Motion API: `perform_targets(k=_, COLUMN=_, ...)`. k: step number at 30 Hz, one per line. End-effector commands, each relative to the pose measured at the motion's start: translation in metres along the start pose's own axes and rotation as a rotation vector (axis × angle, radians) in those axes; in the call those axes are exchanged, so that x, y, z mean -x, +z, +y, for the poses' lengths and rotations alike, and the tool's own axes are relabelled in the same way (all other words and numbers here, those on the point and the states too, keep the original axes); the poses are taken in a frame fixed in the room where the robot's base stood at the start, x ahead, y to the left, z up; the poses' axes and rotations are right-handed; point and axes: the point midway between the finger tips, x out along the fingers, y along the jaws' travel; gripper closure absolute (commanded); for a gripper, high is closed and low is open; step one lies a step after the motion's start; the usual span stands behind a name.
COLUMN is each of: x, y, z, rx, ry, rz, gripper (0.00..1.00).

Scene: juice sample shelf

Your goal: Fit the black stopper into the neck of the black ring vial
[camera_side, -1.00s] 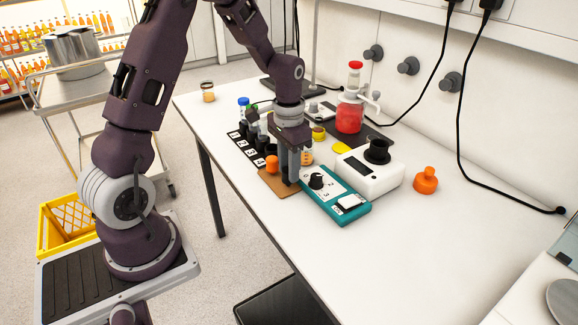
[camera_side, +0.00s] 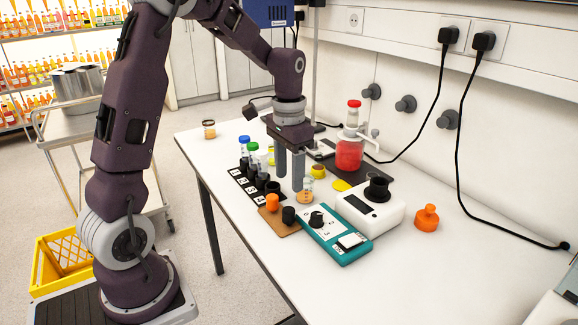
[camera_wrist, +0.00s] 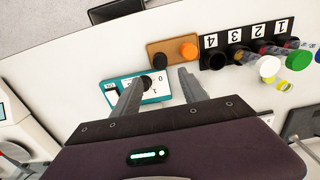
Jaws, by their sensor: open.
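The black stopper (camera_side: 289,215) stands on a small brown board (camera_side: 270,224), beside an orange stopper (camera_side: 272,202). In the wrist view the black stopper (camera_wrist: 160,62) is left of the orange one (camera_wrist: 188,50). My gripper (camera_side: 290,183) is open and empty, pointing down above the table, higher than the board. In the wrist view its fingers (camera_wrist: 161,80) are spread, with nothing between them. Vials stand in the numbered black rack (camera_side: 238,178). A small vial (camera_side: 305,190) with pale orange contents shows beside my right finger. I cannot tell which vial has the black ring.
A teal device (camera_side: 338,244) with a black dial touches or nearly touches the board. A white instrument (camera_side: 372,207), an orange stopper-like piece (camera_side: 427,218) and a red flask (camera_side: 348,155) stand beyond. The front right tabletop is clear.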

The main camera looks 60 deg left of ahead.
Motion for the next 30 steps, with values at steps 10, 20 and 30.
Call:
perform_targets(k=10, x=0.062, y=0.022, z=0.027, rx=-0.007, ry=-0.026, rz=0.069, gripper=0.49)
perform_targets(k=20, x=0.11, y=0.173, z=0.12, rx=-0.007, ry=-0.03, rz=0.419, gripper=0.49)
perform_targets(k=30, x=0.1, y=0.202, z=0.129, rx=0.0, ry=-0.006, rz=0.49, gripper=0.49)
